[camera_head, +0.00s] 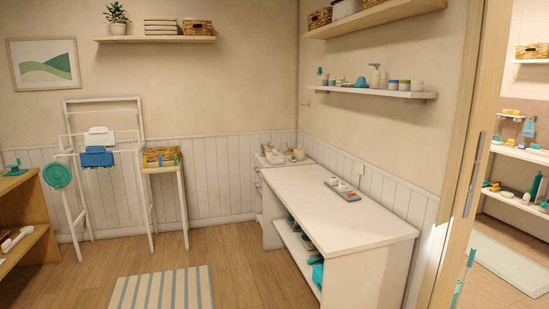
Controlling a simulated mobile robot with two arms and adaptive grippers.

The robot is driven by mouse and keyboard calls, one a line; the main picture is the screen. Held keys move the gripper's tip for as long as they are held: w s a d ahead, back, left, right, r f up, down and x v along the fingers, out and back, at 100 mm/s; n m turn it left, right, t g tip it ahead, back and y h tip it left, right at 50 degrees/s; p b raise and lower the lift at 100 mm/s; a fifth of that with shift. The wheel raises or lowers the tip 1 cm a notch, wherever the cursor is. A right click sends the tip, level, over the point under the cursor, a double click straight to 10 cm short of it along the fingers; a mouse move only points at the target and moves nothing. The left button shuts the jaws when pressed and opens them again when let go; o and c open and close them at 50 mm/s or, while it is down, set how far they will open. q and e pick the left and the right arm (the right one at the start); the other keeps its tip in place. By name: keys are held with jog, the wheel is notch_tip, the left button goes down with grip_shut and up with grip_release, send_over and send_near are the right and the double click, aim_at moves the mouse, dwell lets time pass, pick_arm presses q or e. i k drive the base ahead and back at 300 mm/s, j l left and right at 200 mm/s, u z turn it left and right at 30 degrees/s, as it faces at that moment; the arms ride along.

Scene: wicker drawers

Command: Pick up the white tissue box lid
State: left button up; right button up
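I cannot pick out a white tissue box lid with certainty. A white box-like item (99,137) sits on the white drying rack (75,136) at the left, just above a blue box-like item (96,157); it is too small to tell whether it is a lid. Small white items (338,184) lie on a grey tray (343,191) on the long white table (338,215). Neither of my grippers shows in the head view.
A wicker basket (160,156) stands on a narrow table left of centre. A wooden shelf unit (28,240) is at the left edge. A striped rug (160,292) lies on open wooden floor. A doorway at the right shows stocked shelves (520,153).

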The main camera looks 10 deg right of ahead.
aim_at(275, 153)
jog(key=i+u, duration=0.3)
jog(key=i, duration=2.5)
jog(key=j+u, duration=0.05)
jog(key=j, duration=0.1)
